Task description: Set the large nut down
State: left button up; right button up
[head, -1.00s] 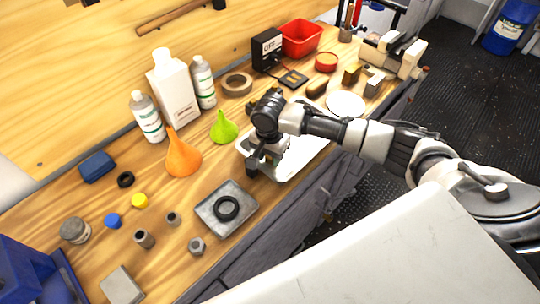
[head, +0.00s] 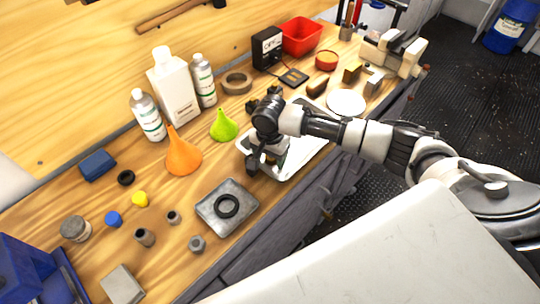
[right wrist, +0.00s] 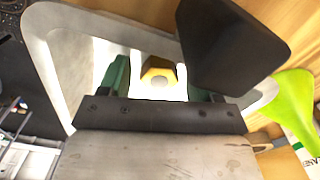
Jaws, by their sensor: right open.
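The large nut (right wrist: 158,77) is a brass-yellow hexagon with a pale centre. It shows in the right wrist view between the two green-sided fingers of my right gripper (right wrist: 160,88), over the pale tray. The fingers are apart, with gaps showing beside the nut. In the head view my right gripper (head: 265,163) is low over the left end of the white tray (head: 294,164), and the nut is hidden behind it. Whether the nut touches the tray floor is hard to tell. My left gripper is not in view.
A lime funnel (head: 224,127) and an orange funnel (head: 183,155) stand left of the tray. A grey metal plate with a black ring (head: 227,206) lies in front. White bottles (head: 174,92) stand behind. A white disc (head: 346,103) lies to the right.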

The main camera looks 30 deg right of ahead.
aim_at(270, 158)
notch_tip(270, 158, up, 12)
dwell(0.4)
jog(key=shift+s+f, duration=0.1)
dwell(0.4)
